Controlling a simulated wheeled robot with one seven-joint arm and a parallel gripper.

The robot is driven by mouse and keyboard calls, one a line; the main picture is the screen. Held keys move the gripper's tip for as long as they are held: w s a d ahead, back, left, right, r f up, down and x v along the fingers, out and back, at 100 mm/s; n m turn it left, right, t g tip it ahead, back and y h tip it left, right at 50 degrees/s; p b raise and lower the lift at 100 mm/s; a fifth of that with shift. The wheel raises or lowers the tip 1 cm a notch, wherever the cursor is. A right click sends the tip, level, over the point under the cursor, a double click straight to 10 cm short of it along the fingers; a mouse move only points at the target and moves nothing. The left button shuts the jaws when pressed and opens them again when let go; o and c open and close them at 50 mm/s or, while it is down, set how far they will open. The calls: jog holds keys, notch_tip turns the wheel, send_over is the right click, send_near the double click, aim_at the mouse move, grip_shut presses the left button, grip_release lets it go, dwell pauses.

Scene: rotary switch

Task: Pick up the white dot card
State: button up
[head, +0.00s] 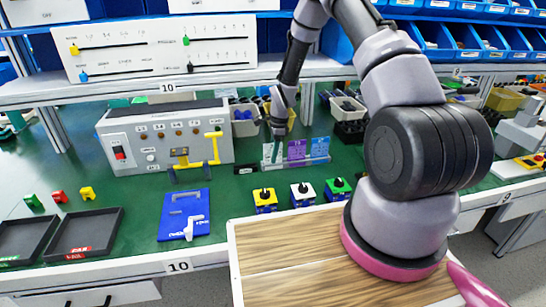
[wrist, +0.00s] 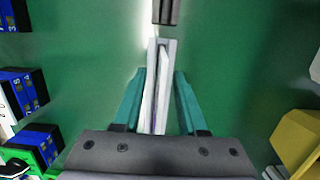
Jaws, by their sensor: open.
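A clear card rack (head: 305,163) stands on the green table and holds several upright cards, including a purple one (head: 297,150) and a blue one (head: 319,147). A pale card (head: 267,154) at the rack's left end is partly hidden by my gripper; its dot cannot be made out. My gripper (head: 277,150) points down at that left end. In the wrist view my gripper (wrist: 160,74) is open, its teal fingers on either side of a thin white card edge (wrist: 148,100) seen from above. Gaps show between fingers and card.
Yellow, white and green switch blocks (head: 302,193) stand in front of the rack. A grey control box (head: 165,138) with a yellow handle is on the left. Bins (head: 245,122) stand behind, under a shelf (head: 170,88). A dark block (wrist: 166,10) lies beyond the fingers.

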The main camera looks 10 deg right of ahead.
grip_shut()
